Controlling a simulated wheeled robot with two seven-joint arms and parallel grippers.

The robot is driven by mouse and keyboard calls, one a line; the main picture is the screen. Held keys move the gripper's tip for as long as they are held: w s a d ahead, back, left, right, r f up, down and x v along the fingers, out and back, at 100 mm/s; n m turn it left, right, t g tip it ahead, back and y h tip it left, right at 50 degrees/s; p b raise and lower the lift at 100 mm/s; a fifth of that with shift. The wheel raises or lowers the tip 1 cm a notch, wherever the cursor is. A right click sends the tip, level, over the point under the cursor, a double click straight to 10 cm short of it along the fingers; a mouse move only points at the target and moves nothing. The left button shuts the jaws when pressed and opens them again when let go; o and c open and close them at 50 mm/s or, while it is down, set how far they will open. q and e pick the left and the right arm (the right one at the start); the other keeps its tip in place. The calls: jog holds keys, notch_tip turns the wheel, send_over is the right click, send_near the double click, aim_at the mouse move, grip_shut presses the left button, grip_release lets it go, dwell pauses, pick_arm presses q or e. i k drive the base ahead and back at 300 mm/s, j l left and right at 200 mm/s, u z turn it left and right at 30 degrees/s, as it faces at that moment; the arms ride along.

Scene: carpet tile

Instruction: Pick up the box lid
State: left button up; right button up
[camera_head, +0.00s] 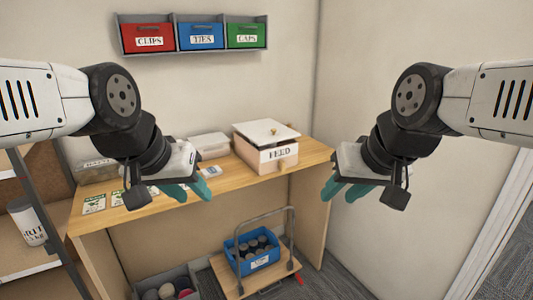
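The box (246,152) stands on the wooden table against the back wall. My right gripper (345,190) is to the right of the box, near the table's right end, also with teal fingers apart and empty. Neither gripper touches the lid.
The wooden table (235,180) also holds a pale flat case (208,142) and several cards (94,204). Red, blue and green bins (202,36) hang on the wall. Below, a trolley (228,275) carries a blue crate (259,264). Shelving with a white canister (27,221) stands left.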

aim_at(264, 132)
jog(key=i+l, duration=0.25)
jog(key=i, duration=0.15)
jog(key=i+l+z, duration=0.1)
jog(key=i+l, duration=0.15)
jog(key=i, duration=0.15)
jog(key=i+l, duration=0.2)
jog(key=i, duration=0.2)
